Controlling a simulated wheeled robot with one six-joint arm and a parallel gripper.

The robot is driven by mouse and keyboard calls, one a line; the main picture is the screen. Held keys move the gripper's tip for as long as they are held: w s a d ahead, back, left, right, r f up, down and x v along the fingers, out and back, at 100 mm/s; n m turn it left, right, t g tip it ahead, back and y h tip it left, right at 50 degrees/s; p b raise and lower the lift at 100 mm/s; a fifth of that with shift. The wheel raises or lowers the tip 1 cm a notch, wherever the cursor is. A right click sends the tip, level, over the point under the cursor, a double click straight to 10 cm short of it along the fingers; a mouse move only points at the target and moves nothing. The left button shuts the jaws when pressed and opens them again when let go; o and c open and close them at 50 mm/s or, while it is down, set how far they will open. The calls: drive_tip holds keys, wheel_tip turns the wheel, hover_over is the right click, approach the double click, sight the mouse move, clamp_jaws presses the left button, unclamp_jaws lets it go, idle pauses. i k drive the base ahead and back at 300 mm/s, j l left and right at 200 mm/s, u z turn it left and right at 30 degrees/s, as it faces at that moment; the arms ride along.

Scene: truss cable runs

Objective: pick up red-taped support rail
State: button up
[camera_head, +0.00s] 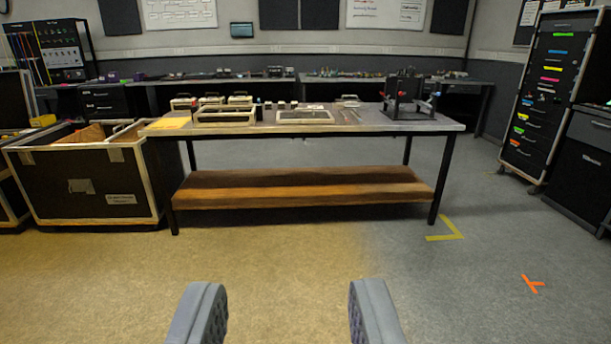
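I cannot make out a red-taped support rail in this view. A long workbench (300,130) stands ahead, with small trays, cases and parts on its top. Thin light strips (350,114) lie right of centre on the top, too small to identify. A black frame-like device (408,95) with small red parts stands at the bench's right end. My gripper (286,300) is open and empty at the bottom of the view. Its two grey padded fingers are wide apart, with floor between them, well short of the bench.
A wooden lower shelf (300,193) spans the bench legs. A large open black case (85,185) stands to the left. A tall dark cabinet (548,95) stands at right. Yellow tape (455,232) and orange tape (532,284) mark the floor. The floor before the bench is clear.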

sight(346, 120)
drive_tip(key=i+z, duration=0.1)
drive_tip(key=i, duration=0.75)
drive_tip(key=i+j, duration=0.15)
drive_tip(key=i, duration=0.7)
drive_tip(key=i+z, duration=0.15)
drive_tip(key=i, duration=0.2)
drive_tip(key=i+j+z, duration=0.2)
drive_tip(key=i, duration=0.2)
drive_tip(key=i+j, duration=0.1)
drive_tip(key=i, duration=1)
drive_tip(key=i+j+z, duration=0.1)
drive_tip(key=i, duration=0.95)
